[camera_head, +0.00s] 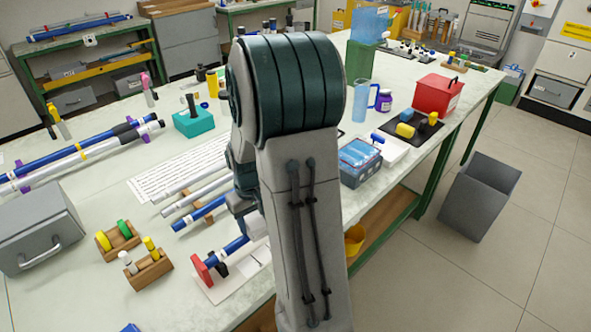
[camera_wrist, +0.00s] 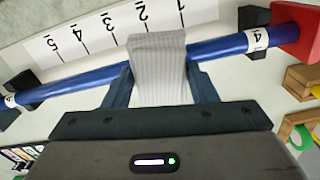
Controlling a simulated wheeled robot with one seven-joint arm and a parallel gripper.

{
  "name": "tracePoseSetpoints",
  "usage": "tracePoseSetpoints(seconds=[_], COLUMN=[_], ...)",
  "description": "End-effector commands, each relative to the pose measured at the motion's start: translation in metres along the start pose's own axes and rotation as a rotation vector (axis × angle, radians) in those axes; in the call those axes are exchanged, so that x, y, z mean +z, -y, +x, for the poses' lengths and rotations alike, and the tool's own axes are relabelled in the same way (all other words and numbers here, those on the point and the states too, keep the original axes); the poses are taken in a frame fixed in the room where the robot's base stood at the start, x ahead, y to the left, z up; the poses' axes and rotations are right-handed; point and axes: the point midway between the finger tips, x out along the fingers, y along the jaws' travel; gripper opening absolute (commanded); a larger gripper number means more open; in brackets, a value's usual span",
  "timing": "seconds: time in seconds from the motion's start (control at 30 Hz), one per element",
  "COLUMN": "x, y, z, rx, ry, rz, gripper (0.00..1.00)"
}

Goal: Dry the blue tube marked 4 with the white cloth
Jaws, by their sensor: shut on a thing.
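The blue tube (camera_wrist: 80,82) lies level across the wrist view, with a white band marked 4 (camera_wrist: 257,40) near its right end. The white ribbed cloth (camera_wrist: 158,72) lies across the middle of the tube and hides that stretch. My gripper (camera_wrist: 160,88) is shut on the cloth, one finger on each side of it. Whether the cloth goes right round the tube is hidden.
The tube rests on black supports (camera_wrist: 255,16), with a red block (camera_wrist: 298,32) at its right end. A white scale numbered 1 to 5 (camera_wrist: 110,37) runs beside it. Wooden holders (camera_head: 150,270), other rods (camera_head: 183,190) and a blue-lidded box (camera_head: 360,160) stand nearby.

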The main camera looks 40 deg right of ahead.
Motion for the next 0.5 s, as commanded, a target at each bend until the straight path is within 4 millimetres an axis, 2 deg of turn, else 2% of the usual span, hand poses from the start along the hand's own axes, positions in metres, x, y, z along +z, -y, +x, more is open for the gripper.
tracePoseSetpoints(seconds=[0.3,0.37,0.43,0.5], x=[0.004,0.004,0.004,0.004], y=[0.024,0.024,0.023,0.023], z=[0.001,-0.007,-0.024,-0.029], rx=[0.000,0.000,0.001,0.000], ry=[0.001,0.001,-0.004,-0.001], rz=[0.011,0.013,0.014,0.014], gripper=[0.34,0.34,0.34,0.34])
